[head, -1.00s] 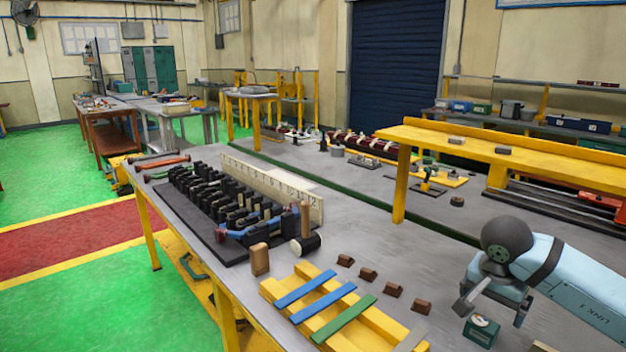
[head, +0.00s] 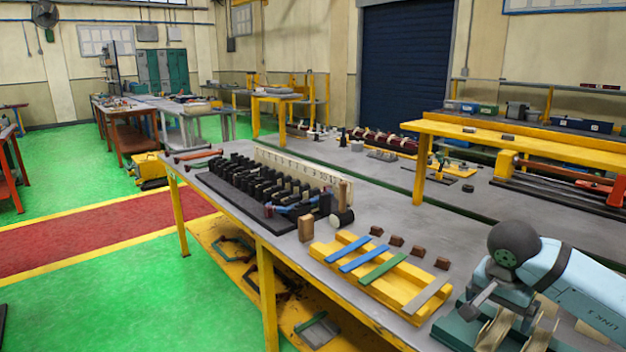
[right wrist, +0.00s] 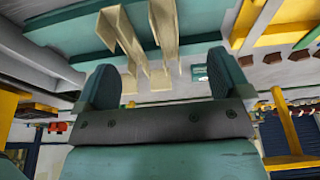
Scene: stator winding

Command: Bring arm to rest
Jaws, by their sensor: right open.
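My right arm (head: 570,285), pale blue with a dark round joint, comes in at the lower right of the head view. My right gripper (head: 505,306) shows there below the dark joint. In the right wrist view the right gripper (right wrist: 162,82) has its two green fingers wide apart, with nothing held between them. Cream channel-shaped pieces (right wrist: 160,35) on a green base (right wrist: 210,18) show beyond the fingers; I cannot tell the exact gap. My left gripper is not in view.
The grey workbench (head: 345,235) carries a yellow rack with coloured strips (head: 375,268), small brown blocks (head: 397,240), a mallet (head: 342,205) and a black slotted row (head: 255,188). A yellow raised shelf (head: 540,140) stands behind. The bench middle is fairly clear.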

